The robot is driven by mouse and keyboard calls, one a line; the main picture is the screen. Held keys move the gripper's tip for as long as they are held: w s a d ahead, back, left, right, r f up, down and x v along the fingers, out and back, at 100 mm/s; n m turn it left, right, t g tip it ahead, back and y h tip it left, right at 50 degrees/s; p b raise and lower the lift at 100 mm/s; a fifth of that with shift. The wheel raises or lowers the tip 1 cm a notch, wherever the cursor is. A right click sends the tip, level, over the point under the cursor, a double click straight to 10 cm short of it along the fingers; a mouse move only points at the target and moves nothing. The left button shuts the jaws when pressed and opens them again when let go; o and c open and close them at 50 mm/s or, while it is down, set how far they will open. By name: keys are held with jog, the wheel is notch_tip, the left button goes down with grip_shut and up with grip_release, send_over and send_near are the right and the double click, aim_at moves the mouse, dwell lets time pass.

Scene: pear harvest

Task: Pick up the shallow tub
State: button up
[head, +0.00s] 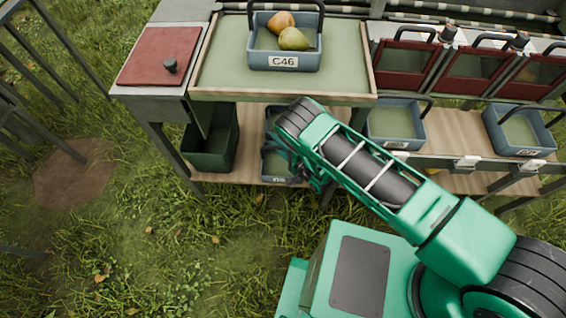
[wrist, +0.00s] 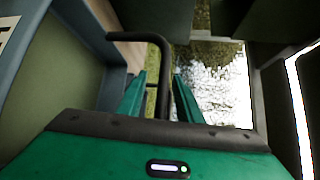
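A blue-grey tub (head: 269,168) stands on the lower wooden shelf, partly hidden behind my arm in the head view. Its label is too small to read. In the wrist view its wall (wrist: 22,62) and green inside fill the left, and its dark handle (wrist: 150,38) arches out to the right. My gripper (wrist: 160,75) is open. Its two green fingers stand on either side of the handle's upright bar, with a gap showing. In the head view my gripper's fingertips are hard to make out against the tub.
A similar tub labelled C46 (head: 285,58) with two pears stands on the upper tray (head: 215,75). More blue-grey tubs (head: 395,122) stand farther right on the lower shelf. A dark green bin (head: 208,150) is left of the tub. Red-fronted bins (head: 403,65) line the upper right.

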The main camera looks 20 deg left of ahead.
jog(key=shift+c, duration=0.4)
grip_shut()
jog(key=shift+s+d, duration=0.1)
dwell(0.8)
